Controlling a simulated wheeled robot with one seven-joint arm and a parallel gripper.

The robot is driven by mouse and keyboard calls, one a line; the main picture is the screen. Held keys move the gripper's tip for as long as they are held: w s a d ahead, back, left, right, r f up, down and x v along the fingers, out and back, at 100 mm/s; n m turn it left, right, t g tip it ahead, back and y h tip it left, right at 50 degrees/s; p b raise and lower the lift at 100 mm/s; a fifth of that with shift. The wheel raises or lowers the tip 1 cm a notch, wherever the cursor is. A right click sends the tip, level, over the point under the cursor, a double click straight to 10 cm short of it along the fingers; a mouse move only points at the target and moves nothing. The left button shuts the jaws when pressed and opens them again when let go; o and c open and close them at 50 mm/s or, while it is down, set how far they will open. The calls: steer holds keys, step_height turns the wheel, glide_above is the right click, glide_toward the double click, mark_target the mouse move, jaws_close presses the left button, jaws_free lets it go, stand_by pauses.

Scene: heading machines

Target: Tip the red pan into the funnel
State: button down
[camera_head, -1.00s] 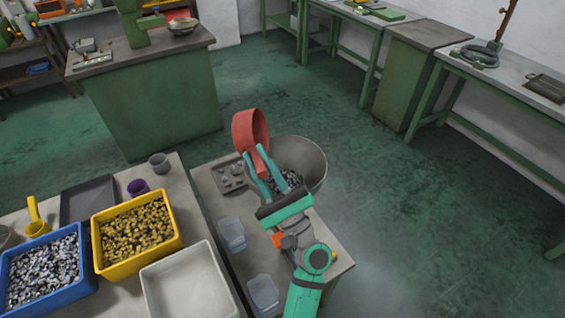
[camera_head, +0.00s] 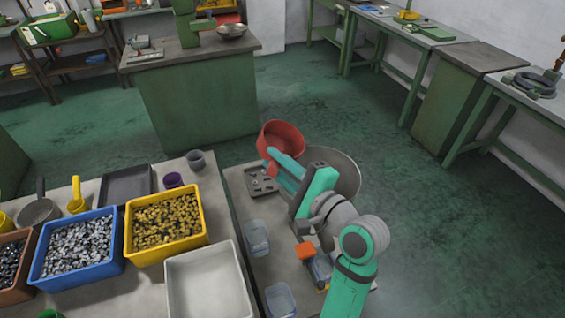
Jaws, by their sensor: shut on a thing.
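The red pan (camera_head: 281,137) is held up at the left rim of the funnel, its open side turned partly up and toward me. I see its inner wall and cannot make out anything inside it. My gripper (camera_head: 273,166) is shut on the red pan at its near side. The wide grey funnel (camera_head: 347,172) stands on the small table behind my gripper. My gripper and wrist hide much of its bowl, and its contents cannot be seen now.
A grey tray with small parts (camera_head: 261,181) lies left of the funnel. Clear plastic cups (camera_head: 257,238) stand nearer. On the left table are a yellow bin (camera_head: 165,246), a blue bin (camera_head: 119,262), an empty white bin (camera_head: 207,284) and a grey cup (camera_head: 196,161).

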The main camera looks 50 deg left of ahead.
steer(key=shift+s+a+n+h, duration=0.15)
steer(key=shift+a+n+h, duration=0.05)
steer(key=shift+n+h, duration=0.25)
steer(key=shift+s+a+r+n+h, duration=0.15)
steer(key=shift+r+n+h, duration=0.25)
steer(key=shift+h, duration=0.3)
steer(key=shift+a+r+n+h, duration=0.15)
steer(key=shift+r+n+h, duration=0.15)
steer(key=shift+h, duration=0.35)
